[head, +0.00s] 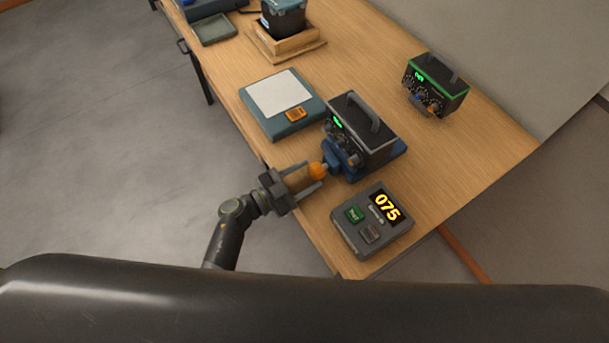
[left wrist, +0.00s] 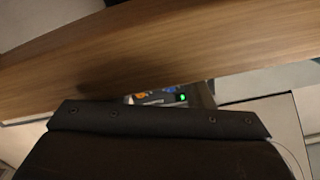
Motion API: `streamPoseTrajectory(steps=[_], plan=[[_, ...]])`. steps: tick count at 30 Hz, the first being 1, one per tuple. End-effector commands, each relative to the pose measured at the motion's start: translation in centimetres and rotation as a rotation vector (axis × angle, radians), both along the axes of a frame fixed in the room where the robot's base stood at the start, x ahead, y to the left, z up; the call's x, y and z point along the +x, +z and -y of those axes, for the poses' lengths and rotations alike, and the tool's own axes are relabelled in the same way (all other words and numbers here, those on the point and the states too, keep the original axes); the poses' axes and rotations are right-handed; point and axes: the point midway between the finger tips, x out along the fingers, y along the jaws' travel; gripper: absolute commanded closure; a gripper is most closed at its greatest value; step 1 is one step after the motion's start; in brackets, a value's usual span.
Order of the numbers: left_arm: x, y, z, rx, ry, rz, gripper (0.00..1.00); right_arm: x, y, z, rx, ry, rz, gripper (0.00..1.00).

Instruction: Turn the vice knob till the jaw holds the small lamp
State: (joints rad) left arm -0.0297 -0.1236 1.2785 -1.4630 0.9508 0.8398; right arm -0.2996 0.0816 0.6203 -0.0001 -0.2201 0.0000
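A blue vice (head: 333,157) stands near the table's front edge, with a round orange knob (head: 317,171) facing my left arm. My right gripper is not in view.
A grey box reading 075 (head: 372,222), with a green button, lies right of the vice. A teal device with a pale plate (head: 279,95) lies to its left. A similar black unit (head: 436,87) stands farther back. Bare wooden table (head: 400,60) lies behind.

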Motion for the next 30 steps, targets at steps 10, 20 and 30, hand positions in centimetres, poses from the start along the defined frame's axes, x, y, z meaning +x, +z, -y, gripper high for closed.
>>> streamPoseTrajectory(steps=[10, 20, 30], plan=[[-1.4, -0.2, -2.0, 0.003, 0.002, -0.002, 0.52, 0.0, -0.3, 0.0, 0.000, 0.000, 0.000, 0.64], [-6.2, -0.4, -8.5, 0.005, 0.000, -0.002, 0.52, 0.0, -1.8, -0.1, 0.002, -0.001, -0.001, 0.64], [-9.7, -0.2, -13.4, 0.002, 0.000, 0.000, 0.52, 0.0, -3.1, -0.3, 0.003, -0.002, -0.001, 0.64]])
